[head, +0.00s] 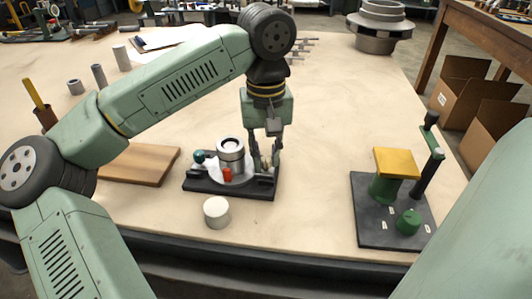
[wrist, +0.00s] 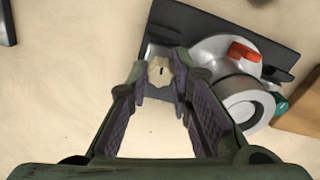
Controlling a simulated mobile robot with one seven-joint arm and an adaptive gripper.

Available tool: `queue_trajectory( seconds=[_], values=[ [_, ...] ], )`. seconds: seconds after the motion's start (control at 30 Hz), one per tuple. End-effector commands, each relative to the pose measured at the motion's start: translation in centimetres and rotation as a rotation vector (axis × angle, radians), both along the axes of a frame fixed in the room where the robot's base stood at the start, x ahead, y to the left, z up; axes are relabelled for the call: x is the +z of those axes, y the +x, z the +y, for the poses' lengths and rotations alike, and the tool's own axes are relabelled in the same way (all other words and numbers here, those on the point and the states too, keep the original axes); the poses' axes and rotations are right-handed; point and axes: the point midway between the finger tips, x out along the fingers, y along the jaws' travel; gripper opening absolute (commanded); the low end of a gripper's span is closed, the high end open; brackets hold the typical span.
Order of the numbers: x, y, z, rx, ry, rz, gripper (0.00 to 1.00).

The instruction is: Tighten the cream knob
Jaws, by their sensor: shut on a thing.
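The split casing (head: 231,153) is a grey metal cylinder with a ring-shaped top, on a dark base plate (head: 230,191). It also shows in the wrist view (wrist: 245,98). A red part (head: 227,174) sits at its front and a teal knob (head: 198,157) at its left. The cream knob (wrist: 160,71), with a dark mark on its face, is at the side of the casing, over the plate. My gripper (head: 265,158) points down at the right of the casing. Its fingertips (wrist: 162,76) are shut on the cream knob, one on each side. The fingers partly hide the knob.
A white cylinder (head: 217,212) stands just in front of the plate. A wooden board (head: 140,164) lies to the left. A dark stand with a yellow-topped green block (head: 396,163) is at the right. Open table lies between the casing and that stand.

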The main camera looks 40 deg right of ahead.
Motion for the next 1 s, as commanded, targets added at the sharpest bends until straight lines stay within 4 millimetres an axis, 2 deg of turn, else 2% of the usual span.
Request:
queue_trajectory(
  seconds=[0.07, 0.1, 0.2, 0.57, 0.77, 1.0],
  values=[
    [0.0, 0.0, 0.0, 0.000, 0.001, -0.001, 0.00],
    [0.0, 0.0, 0.0, 0.000, 0.001, -0.001, 0.22],
    [0.0, 0.0, 0.0, 0.001, 0.001, -0.001, 0.28],
    [0.4, 0.0, 0.0, 0.002, 0.000, -0.001, 0.29],
    [3.4, 0.0, 0.0, 0.003, -0.002, -0.003, 0.29],
    [8.6, 0.1, 0.0, 0.005, 0.000, -0.004, 0.29]
  ],
)
